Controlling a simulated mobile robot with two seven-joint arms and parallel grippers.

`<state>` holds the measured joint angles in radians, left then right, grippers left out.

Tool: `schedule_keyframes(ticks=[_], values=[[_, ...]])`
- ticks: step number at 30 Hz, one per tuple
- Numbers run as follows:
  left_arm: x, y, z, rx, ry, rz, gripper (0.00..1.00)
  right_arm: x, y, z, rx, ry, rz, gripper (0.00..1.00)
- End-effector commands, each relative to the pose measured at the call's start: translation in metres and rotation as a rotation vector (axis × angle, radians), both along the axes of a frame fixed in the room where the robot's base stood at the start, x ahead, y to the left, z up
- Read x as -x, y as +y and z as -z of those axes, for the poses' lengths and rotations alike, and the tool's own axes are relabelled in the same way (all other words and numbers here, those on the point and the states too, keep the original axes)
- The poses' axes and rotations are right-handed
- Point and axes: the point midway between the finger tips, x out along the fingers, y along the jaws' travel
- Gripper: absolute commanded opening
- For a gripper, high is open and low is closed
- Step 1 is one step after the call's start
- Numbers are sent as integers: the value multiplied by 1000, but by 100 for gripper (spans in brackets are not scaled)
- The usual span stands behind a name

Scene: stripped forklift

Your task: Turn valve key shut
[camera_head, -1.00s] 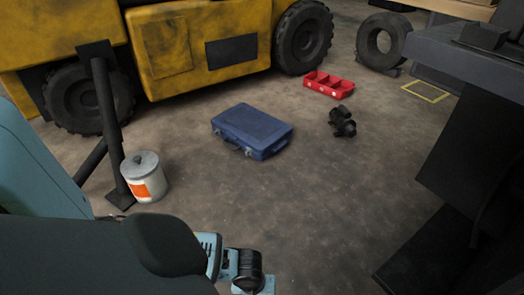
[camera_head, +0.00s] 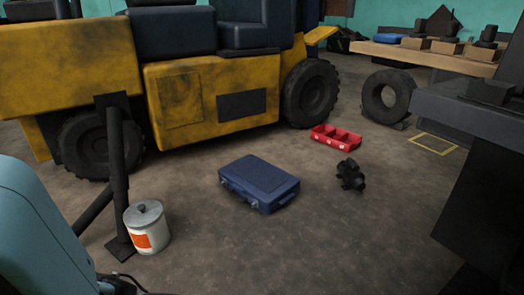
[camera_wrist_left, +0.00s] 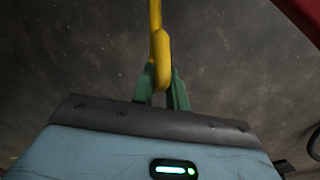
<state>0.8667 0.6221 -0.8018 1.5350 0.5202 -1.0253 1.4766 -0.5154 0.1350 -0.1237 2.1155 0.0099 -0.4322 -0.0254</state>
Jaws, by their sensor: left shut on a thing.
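In the left wrist view, a yellow bar with a rounded lower end (camera_wrist_left: 157,42), which looks like the valve key's handle, runs down from the top edge. My left gripper (camera_wrist_left: 163,87) has its two green fingers on either side of the lower end and is shut on it. The rest of the yellow piece is beyond the top edge, and no valve body shows. In the head view neither gripper shows; only a part of my own arm fills the lower left.
A yellow forklift (camera_head: 210,100) stands at the back left. On the floor are a white can (camera_head: 147,228), blue case (camera_head: 259,183), red tray (camera_head: 336,138), black part (camera_head: 350,175) and tyre (camera_head: 388,96). A dark bench (camera_head: 470,105) stands right. The lower middle floor is clear.

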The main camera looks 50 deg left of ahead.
Motion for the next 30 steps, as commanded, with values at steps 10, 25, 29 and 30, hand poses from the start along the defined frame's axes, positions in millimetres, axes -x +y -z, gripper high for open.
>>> schedule_keyframes(ticks=[10,25,29,30], values=[[4,1,-2,37,-94,81,0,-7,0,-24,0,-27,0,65],[6,7,9,152,-416,375,0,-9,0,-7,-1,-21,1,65],[6,8,10,178,-486,440,0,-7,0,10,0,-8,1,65],[6,8,10,186,-505,455,0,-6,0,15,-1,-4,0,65]])
